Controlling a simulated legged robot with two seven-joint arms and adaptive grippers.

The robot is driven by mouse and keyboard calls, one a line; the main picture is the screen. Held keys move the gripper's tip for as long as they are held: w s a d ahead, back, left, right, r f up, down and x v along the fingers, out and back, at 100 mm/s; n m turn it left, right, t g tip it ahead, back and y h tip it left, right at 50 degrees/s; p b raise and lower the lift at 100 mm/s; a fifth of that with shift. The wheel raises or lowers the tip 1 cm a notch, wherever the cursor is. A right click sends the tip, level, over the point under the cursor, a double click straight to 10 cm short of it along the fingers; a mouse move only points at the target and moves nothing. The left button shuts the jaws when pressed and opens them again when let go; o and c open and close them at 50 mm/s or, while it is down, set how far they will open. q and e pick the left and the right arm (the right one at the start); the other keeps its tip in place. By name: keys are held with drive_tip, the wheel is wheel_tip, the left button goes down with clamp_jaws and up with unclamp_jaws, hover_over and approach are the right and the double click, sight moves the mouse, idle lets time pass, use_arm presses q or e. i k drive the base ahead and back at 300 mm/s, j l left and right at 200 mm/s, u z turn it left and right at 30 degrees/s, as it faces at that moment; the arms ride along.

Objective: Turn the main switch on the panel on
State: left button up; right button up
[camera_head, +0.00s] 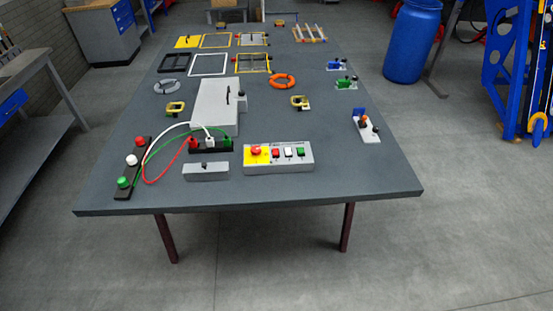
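A grey control panel (308,166) lies near the front middle of the dark table. It carries a red mushroom button (256,150) on a yellow patch, then a red, a white and a green switch in a row. Left of it is a low grey box (195,174) with a small black switch (205,164) on top. Behind stands a larger pale box (213,101) with a black handle (228,95). No part is labelled legibly as the main switch, and switch positions are too small to tell. Neither of my grippers is in view.
The table (330,190) has clear space along its front edge. Red, white and green cables (148,178) run from a black strip at the left to a black socket block. An orange ring (294,80) and small clamps lie farther back. A blue barrel (412,42) stands right of the table.

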sight(256, 150)
drive_tip(key=i+l+z, duration=0.3)
drive_tip(key=i, duration=0.4)
drive_tip(key=i+l+z, duration=0.15)
drive_tip(key=i+l, duration=0.1)
drive_tip(key=i, duration=0.1)
